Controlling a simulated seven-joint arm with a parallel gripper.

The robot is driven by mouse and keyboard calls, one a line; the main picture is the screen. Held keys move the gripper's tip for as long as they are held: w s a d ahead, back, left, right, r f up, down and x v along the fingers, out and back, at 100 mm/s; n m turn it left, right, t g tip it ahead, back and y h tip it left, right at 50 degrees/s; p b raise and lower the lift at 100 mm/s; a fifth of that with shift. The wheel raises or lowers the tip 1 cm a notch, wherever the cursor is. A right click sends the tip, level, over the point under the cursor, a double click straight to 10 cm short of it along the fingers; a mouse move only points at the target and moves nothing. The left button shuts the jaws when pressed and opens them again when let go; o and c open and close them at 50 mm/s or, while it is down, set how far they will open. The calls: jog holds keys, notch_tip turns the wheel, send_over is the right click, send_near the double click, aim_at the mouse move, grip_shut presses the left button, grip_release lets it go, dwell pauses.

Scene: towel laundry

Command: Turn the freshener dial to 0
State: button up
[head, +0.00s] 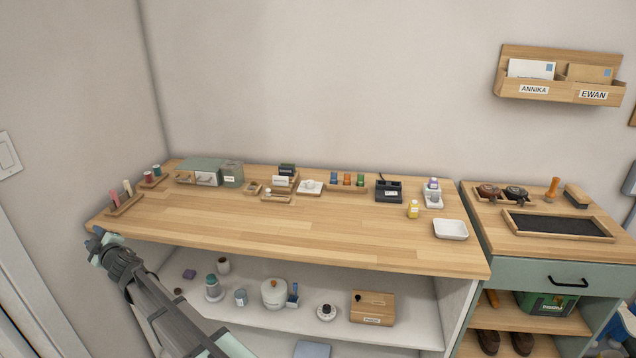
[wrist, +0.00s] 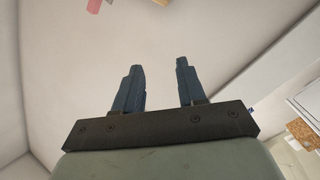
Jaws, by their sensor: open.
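My gripper (head: 97,245) is at the left front corner of the wooden counter in the head view, at the end of my arm. The wrist view shows its two dark blue fingers (wrist: 160,78) apart with nothing between them. I cannot tell for sure which thing is the freshener. A small white device with a purple top (head: 433,193) stands on the counter's right part. A round white piece with a dark centre (head: 326,312), like a dial, sits on the shelf below. No dial marks are readable. My gripper is far from both.
The wooden counter (head: 300,235) is bare along its front. The shelf holds a white pot (head: 274,293) and a wooden box (head: 373,308).

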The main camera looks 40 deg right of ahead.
notch_tip(320, 180, up, 14)
jog(key=w+a+n+t+y, duration=0.2)
jog(key=w+a, duration=0.1)
jog(key=w+d+r+m+h, duration=0.1)
jog(key=w+d+r+m, duration=0.1)
jog(key=d+r, duration=0.3)
jog(key=w+d+f+m+g+h, duration=0.15)
jog(key=d+m+h, duration=0.4)
jog(key=d, duration=1.15)
jog(key=d+f+m+g+h, duration=0.1)
jog(key=d+m+g+h, duration=0.4)
jog(key=d, duration=1.1)
jog(key=d+f+m+h, duration=0.1)
jog(key=d+m+h, duration=0.45)
jog(key=d, duration=1.15)
jog(key=s+d+f+m+g, duration=0.1)
jog(key=s+d+m+g, duration=0.15)
jog(key=d, duration=0.55)
jog(key=s+d+m+g, duration=0.2)
jog(key=s+d+m, duration=0.2)
jog(key=d, duration=0.3)
jog(key=m+g+y, duration=0.6)
jog(key=m+g, duration=0.5)
jog(key=m, duration=0.5)
send_near(435, 195)
jog(key=shift+n, duration=0.35)
jog(key=x, duration=0.8)
jog(key=shift+s+d+f, duration=0.1)
jog(key=shift+d+f, duration=0.05)
jog(key=shift+f, duration=0.05)
